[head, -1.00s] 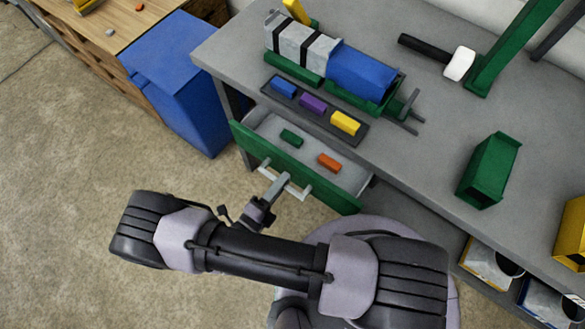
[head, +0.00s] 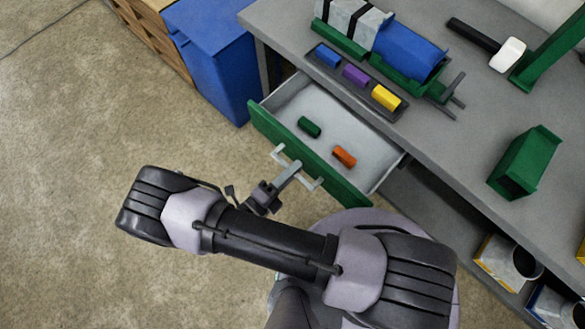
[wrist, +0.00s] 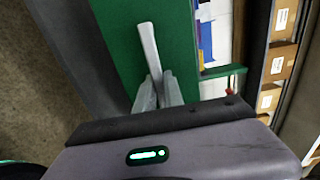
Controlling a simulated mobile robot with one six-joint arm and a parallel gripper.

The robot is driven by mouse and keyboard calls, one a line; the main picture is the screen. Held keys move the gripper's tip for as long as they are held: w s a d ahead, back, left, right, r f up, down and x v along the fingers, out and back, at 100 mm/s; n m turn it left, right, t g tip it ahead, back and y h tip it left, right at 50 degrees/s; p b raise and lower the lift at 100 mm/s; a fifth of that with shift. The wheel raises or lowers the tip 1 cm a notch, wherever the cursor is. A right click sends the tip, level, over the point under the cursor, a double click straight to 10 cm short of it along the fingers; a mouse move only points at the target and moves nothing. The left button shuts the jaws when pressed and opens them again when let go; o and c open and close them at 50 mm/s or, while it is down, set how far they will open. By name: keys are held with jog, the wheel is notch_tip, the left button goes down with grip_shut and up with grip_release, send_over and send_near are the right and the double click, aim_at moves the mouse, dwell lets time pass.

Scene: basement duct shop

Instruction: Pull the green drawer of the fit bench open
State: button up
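The green drawer (head: 268,122) of the fit bench (head: 440,150) stands well out from under the benchtop, its pale interior showing. A green block (head: 309,127) and an orange block (head: 344,156) lie inside it. A pale bar handle (head: 313,185) is on its green front. My gripper (head: 292,169) is at the middle of the handle. In the wrist view the two fingers (wrist: 158,88) close around the pale handle (wrist: 149,42) in front of the green face. The exact contact is partly hidden.
On the benchtop, a dark tray holds blue, purple and yellow blocks (head: 385,98) beside a green cradle with a blue cylinder (head: 408,52). A mallet (head: 507,54) and a green box (head: 525,162) lie further right. A blue bin (head: 215,60) stands left of the bench. The floor in front is clear.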

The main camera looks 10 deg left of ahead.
jog(key=o, duration=0.4)
jog(key=shift+o, duration=0.2)
jog(key=shift+a, duration=0.1)
jog(key=p+v, duration=0.1)
jog(key=v, duration=1.6)
jog(key=shift+s, duration=0.2)
jog(key=shift+a, duration=0.1)
